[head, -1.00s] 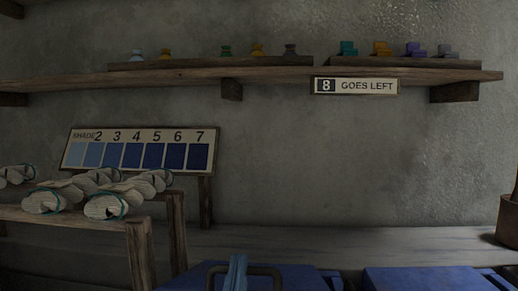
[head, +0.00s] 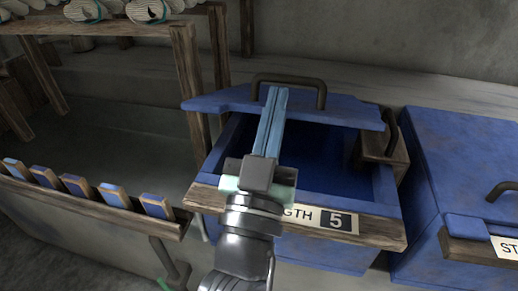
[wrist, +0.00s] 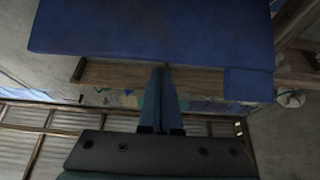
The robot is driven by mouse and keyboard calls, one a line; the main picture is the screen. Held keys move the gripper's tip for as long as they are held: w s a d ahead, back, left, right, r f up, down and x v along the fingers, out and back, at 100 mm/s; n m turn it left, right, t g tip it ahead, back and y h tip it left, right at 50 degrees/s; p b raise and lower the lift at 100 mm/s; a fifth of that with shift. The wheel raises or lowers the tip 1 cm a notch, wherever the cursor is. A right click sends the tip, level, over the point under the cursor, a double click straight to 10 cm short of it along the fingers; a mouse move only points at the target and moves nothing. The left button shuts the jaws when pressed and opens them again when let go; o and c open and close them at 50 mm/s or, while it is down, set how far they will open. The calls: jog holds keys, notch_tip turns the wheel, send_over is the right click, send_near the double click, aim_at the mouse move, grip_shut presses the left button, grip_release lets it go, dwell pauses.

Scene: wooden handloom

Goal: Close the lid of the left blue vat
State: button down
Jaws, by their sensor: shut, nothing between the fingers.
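The left blue vat (head: 385,188) stands open, with its dark inside showing. Its blue lid (head: 225,100) is raised at the back, seen nearly edge-on, with a dark bar handle (head: 322,92) on it. My gripper (head: 277,92) reaches over the front of the vat, its long blue fingers together and empty. The fingertips overlap the lid and handle in the head view; I cannot tell whether they touch. In the wrist view the shut fingertips (wrist: 160,70) lie just below a large blue panel (wrist: 150,28), which I cannot identify for sure.
The label with "5" (head: 336,220) is on the vat's wooden front rail. A second blue vat (head: 465,150) stands closed close at the right.

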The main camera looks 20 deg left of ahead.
jog(key=shift+s+d+p, duration=0.95)
jog(key=shift+s+d, duration=0.05)
jog(key=shift+s, duration=3.6)
jog(key=w+a+r+g+h+p, duration=0.1)
jog(key=w+r+g+p, duration=0.7)
jog(key=p, duration=3.6)
jog(key=shift+w+a+r+g+h, duration=0.2)
jog(key=shift+w+a+g+h, duration=0.15)
jog(key=shift+w, duration=0.4)
jog(key=shift+d+f, duration=0.1)
